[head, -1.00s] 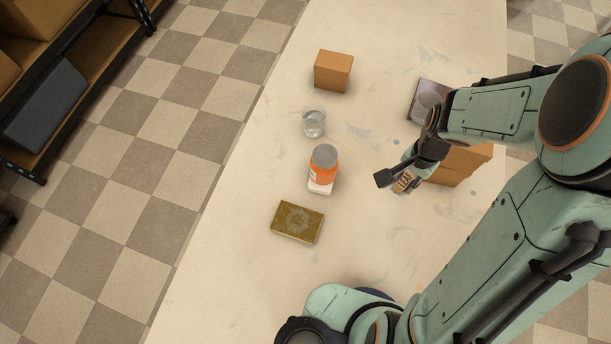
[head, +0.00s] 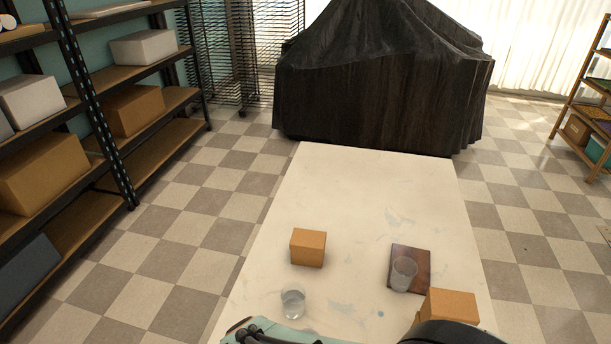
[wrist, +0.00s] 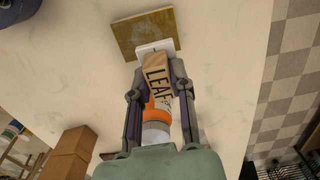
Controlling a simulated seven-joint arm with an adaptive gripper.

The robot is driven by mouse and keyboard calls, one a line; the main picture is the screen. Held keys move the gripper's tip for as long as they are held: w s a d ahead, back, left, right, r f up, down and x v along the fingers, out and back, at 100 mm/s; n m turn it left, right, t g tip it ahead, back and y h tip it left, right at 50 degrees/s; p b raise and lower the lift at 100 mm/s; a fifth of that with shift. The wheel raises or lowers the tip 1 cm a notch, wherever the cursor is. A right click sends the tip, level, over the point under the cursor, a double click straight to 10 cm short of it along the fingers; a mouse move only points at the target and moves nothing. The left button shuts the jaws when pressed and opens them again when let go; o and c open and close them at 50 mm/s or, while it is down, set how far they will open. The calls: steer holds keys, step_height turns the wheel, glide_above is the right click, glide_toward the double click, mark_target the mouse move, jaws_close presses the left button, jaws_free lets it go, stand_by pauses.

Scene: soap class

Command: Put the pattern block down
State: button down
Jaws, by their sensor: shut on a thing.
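The pattern block (wrist: 157,80), a tan wooden block with "LEAF" in dark letters, is between the fingers of my gripper (wrist: 159,72) in the wrist view. My gripper is shut on it. Past the block, a flat olive-gold slab (wrist: 138,34) lies on the table, with a small white block (wrist: 146,49) beside it. An orange bottle with a pale lid (wrist: 156,133) shows between the fingers, partly hidden by the pattern block. I cannot tell how high the block is above the table. The head view shows only part of my arm at the bottom, not the gripper.
In the head view, a cardboard box (head: 308,249) and a glass (head: 292,304) stand on the pale table (head: 345,190). Another glass (head: 404,274) stands on a brown board (head: 420,259) at right, near a second box (head: 452,303). The table's far part is clear.

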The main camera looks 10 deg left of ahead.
steer(key=w+a+f, duration=0.1)
steer(key=a+f, duration=0.1)
steer(key=w+a+f, duration=0.4)
steer(key=a+f, duration=0.1)
steer(key=shift+w, duration=0.25)
steer(key=shift+w+a+f, duration=0.3)
steer(key=shift+a+f, duration=0.05)
steer(key=shift+f, duration=1.75)
steer(key=shift+f, duration=0.1)
steer(key=c, duration=1)
jaws_free()
step_height(320, 180, up, 12)
steer(key=shift+r, duration=0.15)
